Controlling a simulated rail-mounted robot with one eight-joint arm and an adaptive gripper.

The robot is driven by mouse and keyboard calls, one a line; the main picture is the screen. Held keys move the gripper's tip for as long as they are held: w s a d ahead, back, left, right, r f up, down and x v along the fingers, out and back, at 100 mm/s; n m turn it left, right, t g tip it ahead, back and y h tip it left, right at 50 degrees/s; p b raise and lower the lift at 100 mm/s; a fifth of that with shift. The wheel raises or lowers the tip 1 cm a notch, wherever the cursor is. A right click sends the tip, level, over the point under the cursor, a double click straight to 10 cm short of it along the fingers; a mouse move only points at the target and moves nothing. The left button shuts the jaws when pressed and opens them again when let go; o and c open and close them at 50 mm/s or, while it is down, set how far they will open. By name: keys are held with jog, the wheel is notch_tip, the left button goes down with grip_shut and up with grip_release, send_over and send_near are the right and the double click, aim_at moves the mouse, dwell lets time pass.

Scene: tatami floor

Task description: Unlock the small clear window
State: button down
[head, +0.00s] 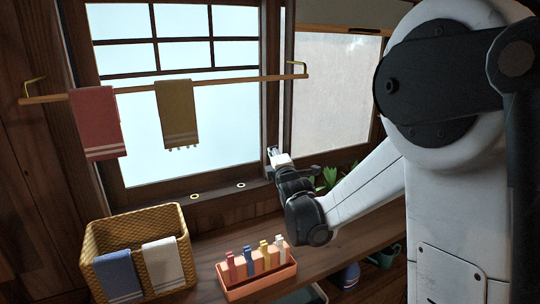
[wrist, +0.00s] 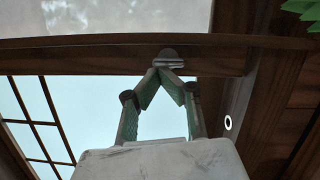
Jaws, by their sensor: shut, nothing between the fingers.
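The clear window (head: 180,130) has dark wooden bars across its upper part and stands behind a rail; its pane also shows in the wrist view (wrist: 85,100). A small grey metal piece, seemingly the latch (wrist: 167,57), sits on the dark wooden frame member. My gripper (head: 279,158) is at the frame's lower right side, between the clear and frosted panes. In the wrist view my gripper (wrist: 167,72) has its fingertips together, empty, right at the latch. I cannot tell whether they touch it. The gripper mostly hides the latch in the head view.
A frosted pane (head: 330,90) is at right. A rod (head: 225,84) with a red towel (head: 95,122) and an olive towel (head: 178,114) crosses the window. A wicker basket (head: 140,225) and an orange tray (head: 262,281) with several pegs stand below. A green plant (head: 328,178) is right of my gripper.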

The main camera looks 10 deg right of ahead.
jog(key=shift+d+r+m, duration=0.15)
jog(key=shift+d+m, duration=0.1)
jog(key=shift+m, duration=0.15)
jog(key=shift+d, duration=0.1)
dwell(0.4)
jog(key=s+f+m+g, duration=0.2)
jog(key=s+m, duration=0.4)
jog(key=s, duration=0.8)
jog(key=s+a+f+m+g+p, duration=0.1)
jog(key=s+m+g, duration=0.4)
jog(key=s, duration=0.9)
jog(key=s+f+m+g, duration=0.3)
jog(key=s+m, duration=0.4)
jog(key=s, duration=0.8)
jog(key=shift+a+m+g+p, duration=0.25)
jog(key=shift+m+g+p, duration=0.15)
jog(key=shift+g, duration=0.3)
jog(key=c, duration=2.4)
grip_release()
jog(key=shift+c, duration=0.2)
